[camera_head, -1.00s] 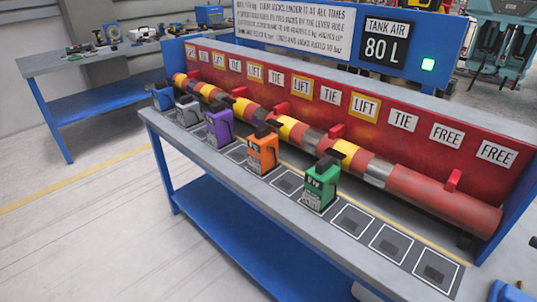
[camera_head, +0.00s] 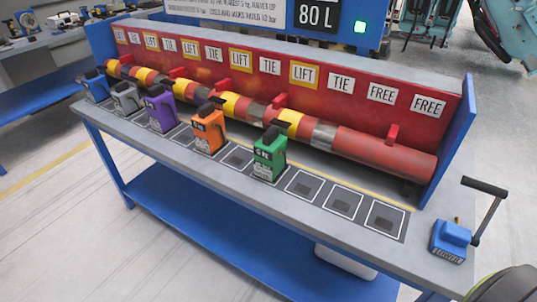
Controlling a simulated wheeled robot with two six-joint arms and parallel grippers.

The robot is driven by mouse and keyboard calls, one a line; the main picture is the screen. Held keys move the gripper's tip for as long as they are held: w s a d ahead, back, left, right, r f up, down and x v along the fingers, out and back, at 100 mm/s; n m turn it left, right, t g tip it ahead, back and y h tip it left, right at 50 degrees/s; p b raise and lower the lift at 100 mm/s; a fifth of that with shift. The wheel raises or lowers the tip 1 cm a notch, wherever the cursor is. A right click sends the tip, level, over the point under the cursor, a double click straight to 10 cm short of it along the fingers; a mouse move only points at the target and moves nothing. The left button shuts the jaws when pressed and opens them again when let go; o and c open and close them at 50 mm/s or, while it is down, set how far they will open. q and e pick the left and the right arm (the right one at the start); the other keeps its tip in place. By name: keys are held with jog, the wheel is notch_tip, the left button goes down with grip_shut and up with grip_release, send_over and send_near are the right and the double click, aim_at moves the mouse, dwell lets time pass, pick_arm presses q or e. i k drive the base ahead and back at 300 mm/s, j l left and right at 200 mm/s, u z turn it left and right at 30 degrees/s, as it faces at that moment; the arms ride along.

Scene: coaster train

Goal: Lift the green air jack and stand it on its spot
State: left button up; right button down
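The green air jack (camera_head: 269,157) stands upright on the front strip of the bench, in front of the red and yellow pipe (camera_head: 365,152). An orange jack (camera_head: 208,132) stands to its left, with an empty outlined spot (camera_head: 237,157) between them. Three outlined spots to its right are empty: one beside it (camera_head: 304,184), a middle one (camera_head: 343,202) and a right one (camera_head: 385,217). A purple jack (camera_head: 160,110), a grey jack (camera_head: 126,98) and a blue jack (camera_head: 95,87) stand farther left. Neither of my grippers is in view.
A blue device with a black lever (camera_head: 453,236) sits at the bench's right end. A red board (camera_head: 335,105) with LIFT, TIE and FREE labels rises behind the pipe. A dark rounded object shows at the bottom right corner. Floor at left is clear.

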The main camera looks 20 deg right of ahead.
aim_at(270, 150)
jog(key=i+j+z, duration=0.15)
jog(key=z, duration=0.6)
